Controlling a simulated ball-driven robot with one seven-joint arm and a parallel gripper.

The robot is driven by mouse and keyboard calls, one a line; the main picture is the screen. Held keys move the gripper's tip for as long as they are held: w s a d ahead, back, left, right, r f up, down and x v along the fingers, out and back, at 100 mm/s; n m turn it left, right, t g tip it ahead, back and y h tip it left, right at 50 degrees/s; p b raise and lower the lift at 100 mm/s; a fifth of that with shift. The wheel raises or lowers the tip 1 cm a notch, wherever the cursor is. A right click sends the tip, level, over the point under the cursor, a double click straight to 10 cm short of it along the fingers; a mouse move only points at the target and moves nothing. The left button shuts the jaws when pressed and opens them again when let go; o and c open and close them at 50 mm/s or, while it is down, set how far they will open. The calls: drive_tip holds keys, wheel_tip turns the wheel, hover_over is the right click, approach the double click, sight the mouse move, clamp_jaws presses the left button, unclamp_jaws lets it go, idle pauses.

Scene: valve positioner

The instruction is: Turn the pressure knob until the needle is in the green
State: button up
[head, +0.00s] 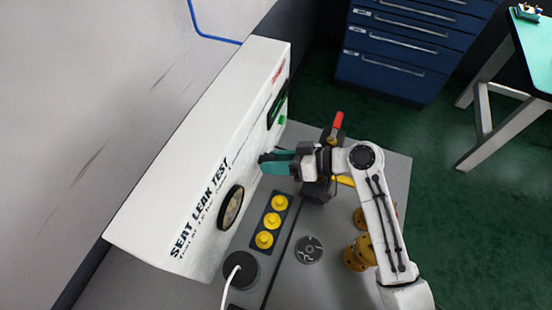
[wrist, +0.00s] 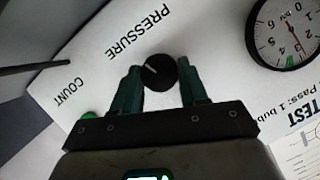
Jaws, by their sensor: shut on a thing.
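The pressure knob (wrist: 159,72) is a small black round knob with a white pointer line, below the word PRESSURE on the white panel in the wrist view. My gripper (wrist: 161,82) is shut on it, with a teal finger on each side. The gauge (wrist: 288,32) is at the upper right, partly cut off, with a red needle slanting toward its lower right. A small green mark shows near the dial's lower edge; the needle tip looks to its right. In the head view my gripper (head: 266,160) is at the front of the panel, hiding the knob. The gauge (head: 230,207) is seen edge-on there.
The white test cabinet (head: 205,150) stands on a grey bench (head: 385,170). In front are several yellow caps on a blue strip (head: 271,222), a black cylinder (head: 240,269) with a white hose, a grey disc (head: 309,249) and brass parts (head: 360,252). Blue drawers (head: 395,55) stand behind.

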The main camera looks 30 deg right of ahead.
drive_tip(key=shift+m+y, duration=0.3)
drive_tip(key=shift+m, duration=0.1)
drive_tip(key=o, duration=1.1)
drive_tip(key=shift+c, duration=0.2)
drive_tip(key=shift+d, duration=0.1)
drive_tip(key=b+v, duration=0.1)
drive_tip(key=v, duration=0.6)
drive_tip(key=shift+d, duration=0.15)
drive_tip(key=shift+s+r, duration=0.1)
drive_tip(key=shift+r, duration=0.1)
